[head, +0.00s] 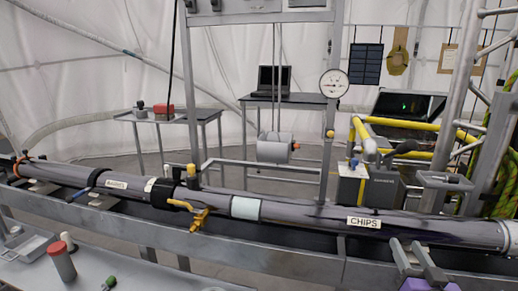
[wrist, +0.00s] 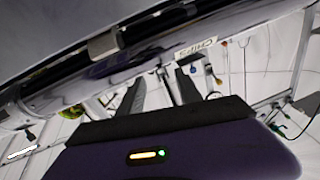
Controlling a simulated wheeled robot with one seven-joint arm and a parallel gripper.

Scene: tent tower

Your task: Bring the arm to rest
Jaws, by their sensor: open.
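My gripper (head: 407,250) shows at the lower right of the head view, with a purple body and two grey fingers. The fingers stand apart with nothing between them. They are in front of the long grey pipe (head: 285,212), near its CHIPS label (head: 364,222). I cannot tell the exact gap to the pipe. In the wrist view my gripper (wrist: 158,88) shows its purple body low in the picture and its fingers apart. The pipe also shows there (wrist: 150,60), running diagonally across the upper part with the label. Most of my arm is out of view.
A grey bench (head: 150,277) with a red-topped canister (head: 61,260) and a tray (head: 25,245) is at the lower left. A yellow-handled valve (head: 197,215) sticks out from the pipe. Behind stand a metal frame with a gauge (head: 334,83), a laptop table (head: 300,98) and a grey box (head: 368,187).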

